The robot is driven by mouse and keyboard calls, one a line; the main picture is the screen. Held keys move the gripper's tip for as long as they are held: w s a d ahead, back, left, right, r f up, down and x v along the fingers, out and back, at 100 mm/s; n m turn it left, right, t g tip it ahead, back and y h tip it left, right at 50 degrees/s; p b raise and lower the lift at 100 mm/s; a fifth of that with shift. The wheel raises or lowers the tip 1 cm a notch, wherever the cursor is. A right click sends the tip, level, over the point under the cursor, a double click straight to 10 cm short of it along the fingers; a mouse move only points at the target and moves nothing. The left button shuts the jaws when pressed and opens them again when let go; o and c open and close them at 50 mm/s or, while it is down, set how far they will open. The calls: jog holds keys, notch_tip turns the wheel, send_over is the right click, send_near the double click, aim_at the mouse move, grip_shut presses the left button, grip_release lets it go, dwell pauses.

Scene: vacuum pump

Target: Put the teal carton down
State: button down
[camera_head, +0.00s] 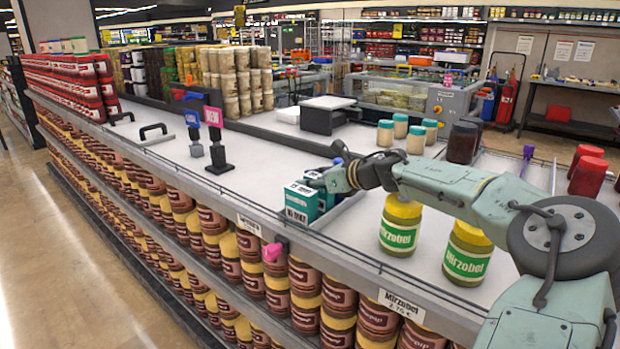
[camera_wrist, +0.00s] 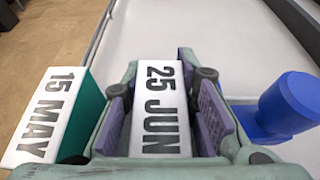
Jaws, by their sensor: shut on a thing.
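My gripper (camera_wrist: 163,88) is shut on a teal carton with a white top marked "25 JUN" (camera_wrist: 158,110). Purple pads press on both of its sides. In the head view the held carton (camera_head: 326,194) is partly hidden by my gripper (camera_head: 318,180). A second teal carton (camera_head: 299,204) stands beside it, nearer the aisle edge. In the wrist view this second carton, marked "15 MAY" (camera_wrist: 50,112), is left of my gripper, outside the fingers. I cannot tell whether the held carton touches the counter.
A blue object (camera_wrist: 288,105) is close to the gripper's right side. Two yellow-lidded green-labelled jars (camera_head: 400,228) (camera_head: 467,252) stand right of the cartons on the counter (camera_head: 250,165). Black sign stands (camera_head: 218,157) are at left. The counter between them and the cartons is clear.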

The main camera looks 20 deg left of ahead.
jog(key=shift+f, duration=0.15)
jog(key=c, duration=1.6)
grip_release()
jog(key=shift+o, duration=0.2)
jog(key=b+v, duration=0.2)
jog(key=v, duration=0.4)
jog(key=shift+s+d+r+b, duration=0.1)
jog(key=shift+d+r+b, duration=0.2)
jog(key=shift+b, duration=0.1)
jog(key=shift+s+d+r, duration=0.2)
jog(key=shift+d+r, duration=0.05)
jog(key=shift+d, duration=0.05)
